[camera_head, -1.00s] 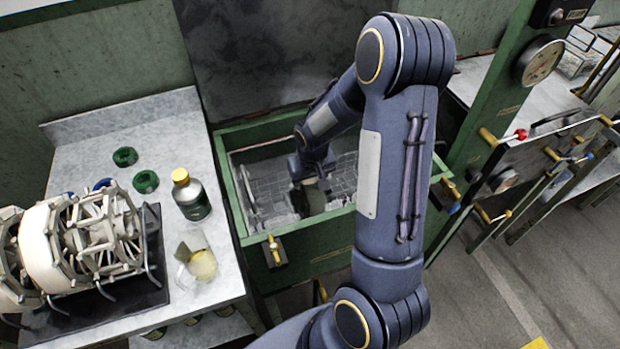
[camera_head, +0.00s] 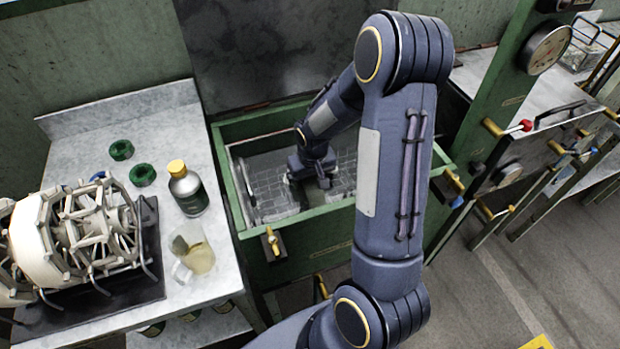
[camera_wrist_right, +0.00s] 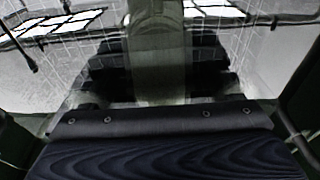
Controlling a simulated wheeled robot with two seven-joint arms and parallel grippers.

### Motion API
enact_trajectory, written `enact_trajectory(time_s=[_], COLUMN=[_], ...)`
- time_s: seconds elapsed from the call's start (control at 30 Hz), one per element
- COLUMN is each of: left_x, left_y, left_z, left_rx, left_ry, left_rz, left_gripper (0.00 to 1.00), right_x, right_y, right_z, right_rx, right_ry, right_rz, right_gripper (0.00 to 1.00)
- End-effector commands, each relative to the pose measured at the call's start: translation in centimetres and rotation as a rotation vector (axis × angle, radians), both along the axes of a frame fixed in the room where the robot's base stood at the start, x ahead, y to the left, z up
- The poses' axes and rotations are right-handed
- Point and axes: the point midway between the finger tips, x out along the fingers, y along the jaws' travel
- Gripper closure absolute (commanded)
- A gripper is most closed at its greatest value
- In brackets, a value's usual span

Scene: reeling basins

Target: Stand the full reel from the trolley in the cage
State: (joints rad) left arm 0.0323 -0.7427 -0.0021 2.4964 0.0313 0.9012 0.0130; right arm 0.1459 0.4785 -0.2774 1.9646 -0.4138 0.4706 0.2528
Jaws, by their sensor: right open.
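White reels lie on a dark tray (camera_head: 150,285) on the marble-topped surface at left. One reel (camera_head: 32,238) carries a wide white winding; open spokes and hooked bars show to its right. My right arm reaches down into the green-framed basin (camera_head: 228,190), well to the right of the reels. My right gripper (camera_head: 310,184) is open, low inside the basin by its gridded interior; its fingertips are hard to make out. In the right wrist view, its dark body fills the bottom, with a pale column and dark stepped shapes beyond. My left gripper is not in view.
A bottle with a yellow cap (camera_head: 188,190), a clear jug (camera_head: 192,252) and green rings (camera_head: 142,175) stand between the reels and the basin. A wire basket (camera_head: 582,52) sits on the far right bench. Valves and a gauge (camera_head: 549,50) line the green post.

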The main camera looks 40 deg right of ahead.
Motion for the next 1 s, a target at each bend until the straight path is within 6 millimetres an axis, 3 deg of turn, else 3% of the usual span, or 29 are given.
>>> enact_trajectory(time_s=[0.23,0.63,1.0], left_x=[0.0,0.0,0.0], left_y=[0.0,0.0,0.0], left_z=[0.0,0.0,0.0], left_rx=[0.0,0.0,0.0], left_ry=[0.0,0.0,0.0], left_rz=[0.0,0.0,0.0], left_gripper=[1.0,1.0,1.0], right_x=[0.0,-0.9,-1.0], right_y=[0.0,0.3,0.3], right_z=[1.0,7.0,7.7], right_rx=[-0.001,0.0,0.0], right_ry=[-0.003,-0.003,0.0], right_rz=[0.0,0.0,0.0], right_gripper=[0.15,0.15,0.15])
